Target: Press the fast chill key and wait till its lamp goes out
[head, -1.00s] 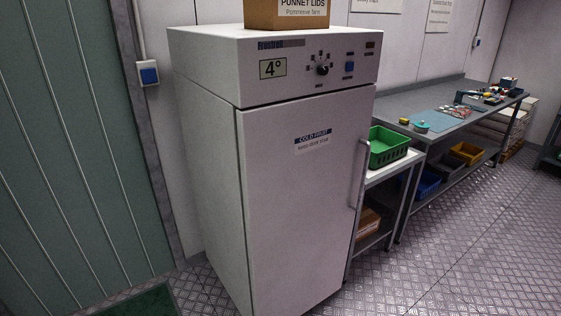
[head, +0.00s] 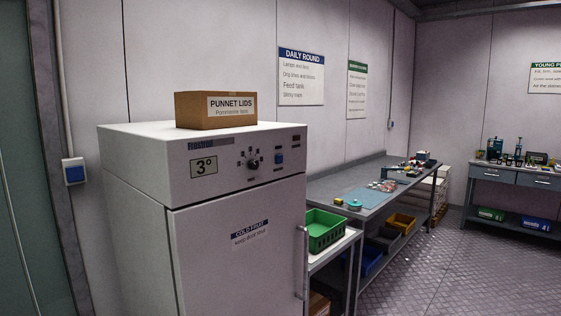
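A white upright fridge (head: 230,255) stands at the left of the head view with its door shut. A small dark indicator (head: 297,138) is at the panel's upper right. Neither of my grippers is in view.
A box of punnet lids (head: 216,110) stands on the fridge. A vertical door handle (head: 303,262) is at the door's right edge. A green crate (head: 325,229) and a long workbench (head: 330,188) stand to the right. The floor (head: 430,270) at front right is clear.

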